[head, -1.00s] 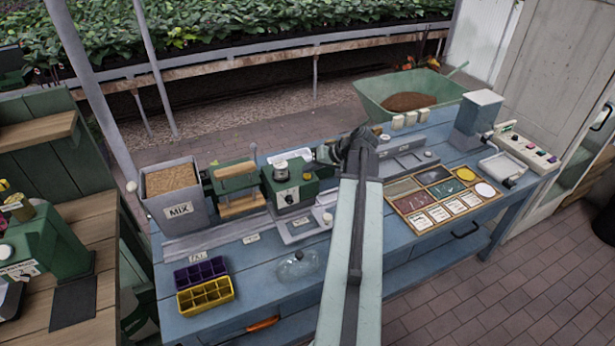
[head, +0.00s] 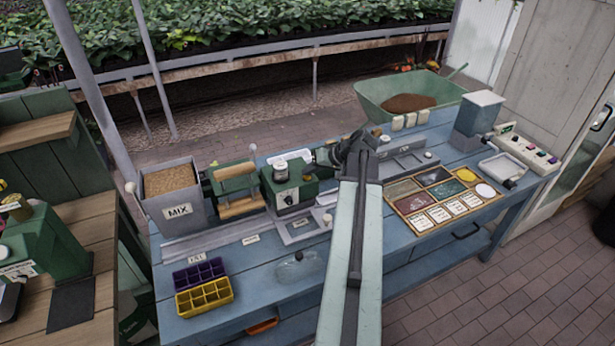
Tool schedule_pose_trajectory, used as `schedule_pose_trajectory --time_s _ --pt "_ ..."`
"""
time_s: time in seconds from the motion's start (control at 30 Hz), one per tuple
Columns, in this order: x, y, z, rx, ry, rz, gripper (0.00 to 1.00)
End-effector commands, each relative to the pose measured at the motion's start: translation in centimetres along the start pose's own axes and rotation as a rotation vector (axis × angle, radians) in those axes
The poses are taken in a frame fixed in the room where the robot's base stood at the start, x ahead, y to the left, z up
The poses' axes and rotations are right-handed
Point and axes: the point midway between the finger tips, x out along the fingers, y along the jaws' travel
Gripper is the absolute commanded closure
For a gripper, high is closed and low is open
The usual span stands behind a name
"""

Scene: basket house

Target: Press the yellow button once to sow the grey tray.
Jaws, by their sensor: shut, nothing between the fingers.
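My gripper (head: 318,157) is shut and empty. It points left from the end of my arm, close to the right side of a green machine (head: 290,188) with a jar on top. I cannot tell whether it touches the machine. No yellow button can be made out clearly; the gripper and wrist cover part of that area. A flat grey tray-like plate (head: 302,228) lies in front of the green machine. I cannot tell if it is the grey tray. A purple cell tray (head: 200,273) and a yellow cell tray (head: 205,297) lie at the front left.
On the blue bench (head: 225,323), a MIX bin (head: 180,213) and a green press (head: 236,190) stand left. A clear bottle (head: 298,267) lies in front. A seed-packet board (head: 440,198), grey dispenser (head: 478,118) and button box (head: 527,150) are right.

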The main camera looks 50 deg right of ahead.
Motion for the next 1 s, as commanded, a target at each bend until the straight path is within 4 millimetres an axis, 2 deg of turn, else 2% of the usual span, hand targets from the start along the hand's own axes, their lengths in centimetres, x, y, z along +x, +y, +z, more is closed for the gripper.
schedule_pose_trajectory --time_s 0.57,1.0 --pt "0.3 0.1 0.2 0.0 -0.001 0.0 1.0" --pt "-1.2 -0.9 -0.9 0.0 -0.001 0.0 1.0"
